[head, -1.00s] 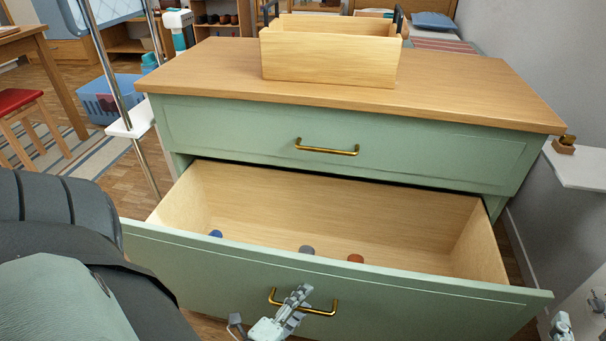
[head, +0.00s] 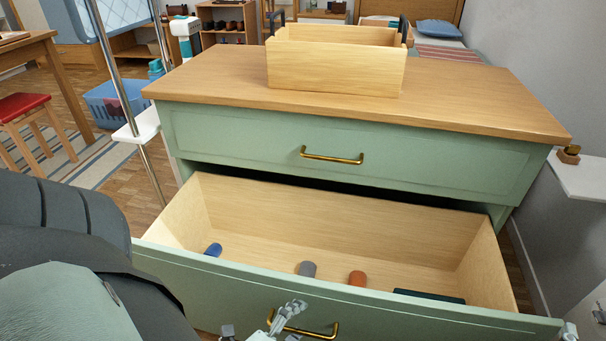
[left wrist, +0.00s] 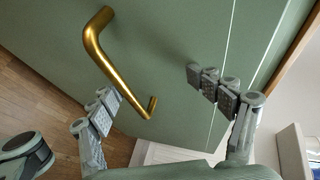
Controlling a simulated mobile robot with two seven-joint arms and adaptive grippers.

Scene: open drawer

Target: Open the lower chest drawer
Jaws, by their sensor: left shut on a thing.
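The lower drawer of the green chest stands well open; its green front (head: 400,312) is pulled out and its pale wooden inside shows. Its brass handle (head: 318,334) is at the bottom of the head view and also shows in the left wrist view (left wrist: 103,60). My left gripper (head: 288,313) is shut on this handle, with fingers on both sides of it in the left wrist view (left wrist: 150,93). My right gripper (head: 569,332) shows only as a small grey part at the lower right; its jaws cannot be made out.
Inside the drawer lie a blue item (head: 213,249), a grey item (head: 307,268), an orange item (head: 357,278) and a dark green item (head: 428,296). The upper drawer (head: 240,138) is shut. A wooden box (head: 335,75) stands on the chest top. A white ledge (head: 585,180) is at the right.

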